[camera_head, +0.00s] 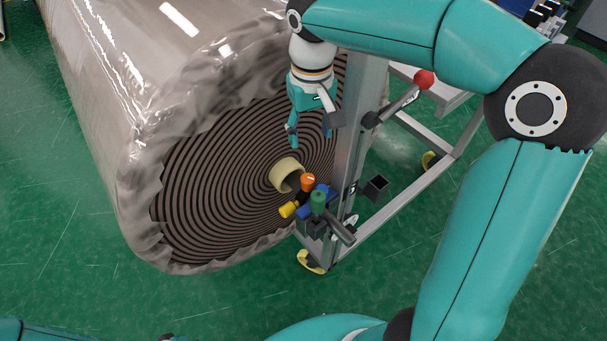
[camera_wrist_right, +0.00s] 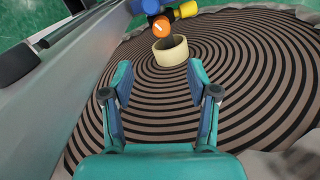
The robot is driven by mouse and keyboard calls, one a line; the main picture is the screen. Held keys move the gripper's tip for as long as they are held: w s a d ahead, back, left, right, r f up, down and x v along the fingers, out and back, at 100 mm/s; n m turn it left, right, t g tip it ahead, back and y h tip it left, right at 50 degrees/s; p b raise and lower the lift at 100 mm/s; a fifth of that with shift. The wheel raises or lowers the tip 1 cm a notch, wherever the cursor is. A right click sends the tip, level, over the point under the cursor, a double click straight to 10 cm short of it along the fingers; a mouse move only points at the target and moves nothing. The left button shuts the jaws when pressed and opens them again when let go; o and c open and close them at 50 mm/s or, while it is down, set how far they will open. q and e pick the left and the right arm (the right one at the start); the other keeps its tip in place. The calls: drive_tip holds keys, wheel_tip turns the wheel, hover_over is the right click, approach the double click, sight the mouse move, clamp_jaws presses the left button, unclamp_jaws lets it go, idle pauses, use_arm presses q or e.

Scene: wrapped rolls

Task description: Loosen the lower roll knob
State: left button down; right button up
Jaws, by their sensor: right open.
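A large wrapped roll (camera_head: 225,190) shows its striped end face, with a pale core tube (camera_head: 285,176) at its middle. Beside the core, on the metal stand, is a blue fitting with an orange knob (camera_head: 307,181), a green knob (camera_head: 318,200) and a yellow knob (camera_head: 288,210). I cannot tell which is the lower roll knob. My right gripper (camera_head: 311,138) is open and empty, above the core and apart from the knobs. In the right wrist view the orange knob (camera_wrist_right: 162,27) and yellow knob (camera_wrist_right: 188,9) lie beyond the fingertips. My left gripper is not in view.
The grey upright of the stand (camera_head: 357,130) rises just right of my right gripper. A lever with a red ball (camera_head: 424,79) sticks out from it. A dark square block (camera_head: 376,187) sits beside the upright.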

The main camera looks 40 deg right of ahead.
sight(308, 178)
wheel_tip(308, 178, down, 16)
drive_tip(key=shift+a+r+b, duration=0.1)
drive_tip(key=shift+a+b, duration=0.05)
drive_tip(key=shift+b, duration=0.45)
clamp_jaws()
drive_tip(key=shift+n, duration=0.4)
drive_tip(key=n, duration=0.3)
drive_tip(key=shift+w+n+p, duration=0.1)
drive_tip(key=shift+n+p, duration=0.4)
drive_tip(key=shift+n, duration=1.5)
